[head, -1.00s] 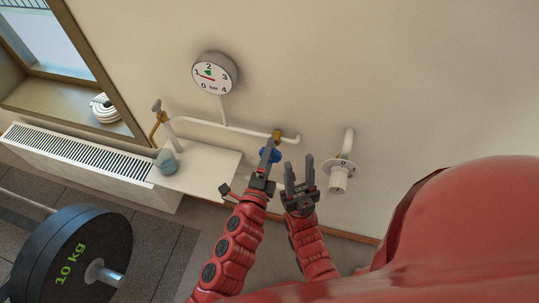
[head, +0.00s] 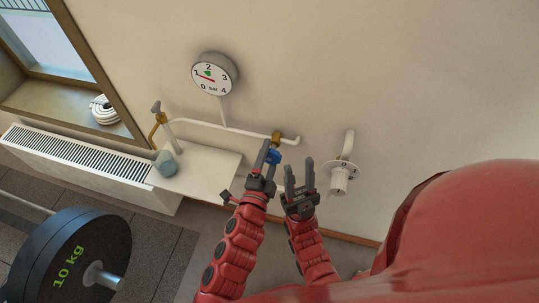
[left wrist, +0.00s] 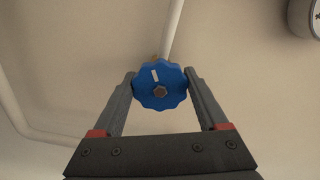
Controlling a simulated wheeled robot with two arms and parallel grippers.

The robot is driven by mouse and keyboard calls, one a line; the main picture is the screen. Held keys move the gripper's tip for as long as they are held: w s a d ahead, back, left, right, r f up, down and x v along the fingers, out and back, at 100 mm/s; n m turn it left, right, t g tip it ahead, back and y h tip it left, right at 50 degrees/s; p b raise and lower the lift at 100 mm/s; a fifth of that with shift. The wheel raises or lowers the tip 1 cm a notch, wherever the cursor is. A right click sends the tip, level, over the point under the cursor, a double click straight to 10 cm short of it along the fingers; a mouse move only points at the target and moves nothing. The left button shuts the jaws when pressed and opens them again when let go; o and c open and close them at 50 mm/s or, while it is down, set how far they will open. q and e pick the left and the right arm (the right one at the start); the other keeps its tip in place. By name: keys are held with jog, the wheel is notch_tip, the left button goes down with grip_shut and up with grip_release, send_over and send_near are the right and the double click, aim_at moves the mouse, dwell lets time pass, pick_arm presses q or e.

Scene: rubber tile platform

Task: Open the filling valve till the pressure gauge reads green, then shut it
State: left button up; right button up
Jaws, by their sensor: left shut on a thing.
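The blue valve knob (left wrist: 160,86) sits between the two fingers of my left gripper (left wrist: 160,90) in the left wrist view, with a finger against each side. Its white mark points up and slightly left. My right gripper (head: 299,177) is open and empty, to the right of the left one.
A white pipe (head: 233,129) runs along the wall to a brass fitting (head: 277,137). A radiator (head: 75,155) and a weight plate (head: 95,262) are at the left.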

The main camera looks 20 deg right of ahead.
pick_arm(q)
jog(key=o, duration=1.3)
jog(key=shift+s+a+f, duration=0.1)
jog(key=shift+s+a, duration=0.1)
jog(key=shift+s, duration=0.1)
jog(key=b+v, duration=0.1)
jog(key=v, duration=1.5)
jog(key=shift+s+a, duration=0.25)
